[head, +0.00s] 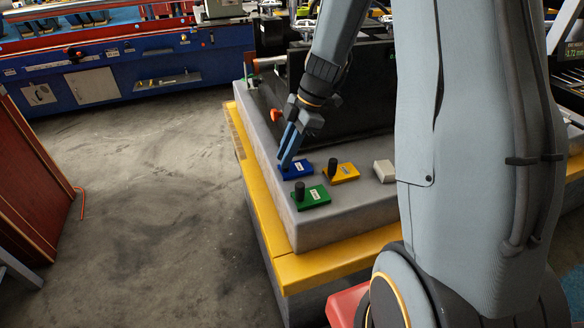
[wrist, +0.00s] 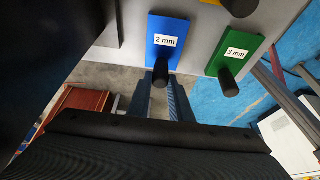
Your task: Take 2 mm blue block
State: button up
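The blue block (wrist: 166,28), labelled "2 mm" and with a black knob (wrist: 160,76), is at the top middle of the wrist view. In the head view the blue block (head: 297,168) lies on the grey top of the machine. My gripper (head: 285,166) reaches down to it, and the fingers hide its knob there. In the wrist view the fingertips of my gripper (wrist: 160,82) are on either side of the knob, very close to it. I cannot tell whether they press on it. The block appears to rest on the surface.
A green "3 mm" block (head: 311,197) lies in front of the blue one, and a yellow block (head: 342,173) to its right. A whitish block (head: 384,170) is further right. A black panel (head: 350,105) stands behind. A yellow ledge (head: 310,267) edges the machine. Open floor (head: 150,190) lies left.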

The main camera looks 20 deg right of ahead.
jog(key=shift+r, duration=0.1)
jog(key=shift+r+p, duration=2.1)
jog(key=shift+r, duration=1.85)
